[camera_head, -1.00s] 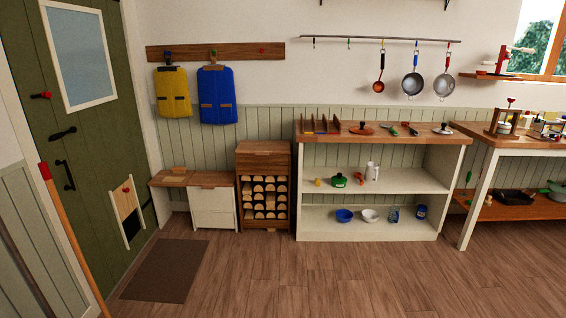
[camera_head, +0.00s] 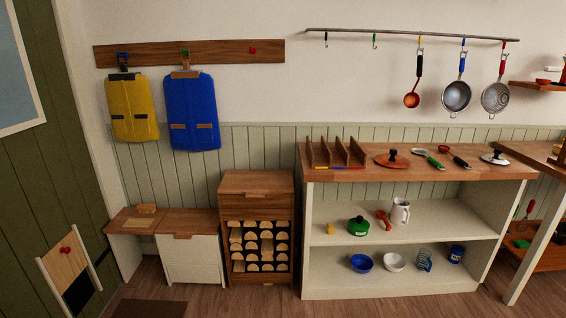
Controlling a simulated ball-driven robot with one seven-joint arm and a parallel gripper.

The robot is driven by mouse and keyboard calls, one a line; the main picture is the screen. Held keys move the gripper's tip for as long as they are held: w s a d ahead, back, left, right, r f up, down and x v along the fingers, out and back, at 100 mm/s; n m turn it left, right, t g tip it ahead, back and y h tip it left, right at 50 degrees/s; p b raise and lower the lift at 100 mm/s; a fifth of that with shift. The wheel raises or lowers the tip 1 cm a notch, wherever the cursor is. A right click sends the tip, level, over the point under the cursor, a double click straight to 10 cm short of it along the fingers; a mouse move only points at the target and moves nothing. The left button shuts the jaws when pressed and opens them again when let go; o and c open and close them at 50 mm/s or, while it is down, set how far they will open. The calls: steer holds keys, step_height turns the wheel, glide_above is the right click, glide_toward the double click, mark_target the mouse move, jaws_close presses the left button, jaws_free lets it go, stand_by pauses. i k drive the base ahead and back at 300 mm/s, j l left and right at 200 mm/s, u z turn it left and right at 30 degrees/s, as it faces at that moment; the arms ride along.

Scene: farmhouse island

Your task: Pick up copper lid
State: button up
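The copper lid (camera_head: 381,161) lies flat on the wooden top of the white shelf unit (camera_head: 325,176). It is a copper-coloured disc with a dark knob standing up in its middle. It sits between a wooden rack on its left and a green-handled utensil on its right, and looks clear of both. My gripper is not in view, so its state does not show.
The wooden rack (camera_head: 336,153), the green-handled utensil (camera_head: 429,159) and a pale lid with a black knob (camera_head: 495,158) share the top. Utensils hang above from a rail (camera_head: 410,34). A log cabinet (camera_head: 257,185) stands left of the unit. Floor shows in front.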

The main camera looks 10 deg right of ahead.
mark_target(391, 160)
steer(key=i+z, duration=0.1)
steer(key=i, duration=0.5)
steer(key=i+j, duration=0.1)
steer(key=i, duration=0.5)
steer(key=i+j+z, duration=0.15)
steer(key=i, duration=0.5)
